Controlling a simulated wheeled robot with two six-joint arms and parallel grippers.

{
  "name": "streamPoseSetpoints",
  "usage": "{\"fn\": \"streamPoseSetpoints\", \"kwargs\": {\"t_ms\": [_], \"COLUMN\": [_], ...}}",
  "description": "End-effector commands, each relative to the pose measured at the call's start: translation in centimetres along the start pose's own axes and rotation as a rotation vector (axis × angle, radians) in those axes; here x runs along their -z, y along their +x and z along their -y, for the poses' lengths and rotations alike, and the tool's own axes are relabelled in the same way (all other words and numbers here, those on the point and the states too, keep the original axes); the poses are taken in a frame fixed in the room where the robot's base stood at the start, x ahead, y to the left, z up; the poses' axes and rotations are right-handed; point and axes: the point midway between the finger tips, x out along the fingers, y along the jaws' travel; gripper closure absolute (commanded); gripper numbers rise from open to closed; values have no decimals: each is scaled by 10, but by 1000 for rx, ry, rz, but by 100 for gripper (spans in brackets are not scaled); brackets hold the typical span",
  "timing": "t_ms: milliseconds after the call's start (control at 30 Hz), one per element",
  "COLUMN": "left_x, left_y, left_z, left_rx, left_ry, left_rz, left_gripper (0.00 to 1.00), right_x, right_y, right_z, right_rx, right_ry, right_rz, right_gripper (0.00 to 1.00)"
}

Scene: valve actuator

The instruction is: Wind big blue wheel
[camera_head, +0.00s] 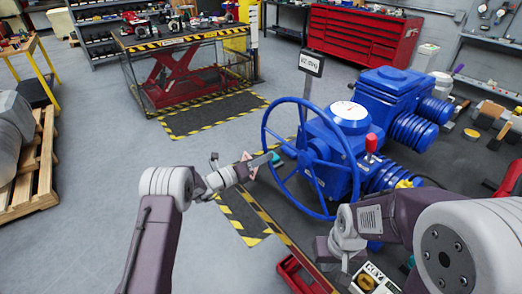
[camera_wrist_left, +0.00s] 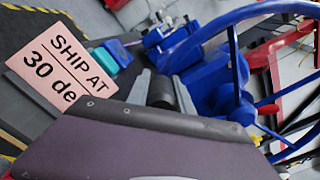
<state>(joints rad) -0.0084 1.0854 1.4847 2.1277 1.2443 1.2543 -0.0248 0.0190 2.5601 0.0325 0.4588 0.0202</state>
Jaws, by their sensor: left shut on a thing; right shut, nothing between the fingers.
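The big blue wheel (camera_head: 268,128) stands upright on the left side of the blue valve actuator (camera_head: 385,90). My left gripper (camera_head: 262,165) is at the wheel's left rim and shut. In the left wrist view its grey fingers (camera_wrist_left: 168,92) close on a dark cylindrical grip beside the blue rim (camera_wrist_left: 240,15). A white dial (camera_head: 350,111) with a red needle sits on top of the actuator. My right gripper (camera_head: 333,250) is low, in front of the wheel, shut and empty. Its fingers are hard to make out.
A pink card (camera_wrist_left: 62,65) reads "SHIP AT 30 de", cut off, beside my left gripper. A small sign on a post (camera_head: 311,63) stands behind the wheel. A button box (camera_head: 372,281) and red tray (camera_head: 300,275) lie at the front. Open floor (camera_head: 90,130) is at left.

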Motion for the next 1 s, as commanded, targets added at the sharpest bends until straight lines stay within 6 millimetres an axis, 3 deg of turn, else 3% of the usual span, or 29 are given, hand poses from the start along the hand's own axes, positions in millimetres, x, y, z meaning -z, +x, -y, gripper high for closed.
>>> {"fn": "streamPoseSetpoints", "kwargs": {"t_ms": [400,1000], "left_x": [42,53], "left_y": [0,-1], "left_z": [-7,-7], "left_rx": [-5,-5], "left_ry": [-234,-291], "left_rz": [1,0], "left_gripper": [100,100], "right_x": [-1,-1], "right_y": [8,9], "right_z": [0,0], "right_rx": [0,0], "right_ry": [0,0], "right_rz": [0,0], "right_gripper": [100,100]}}
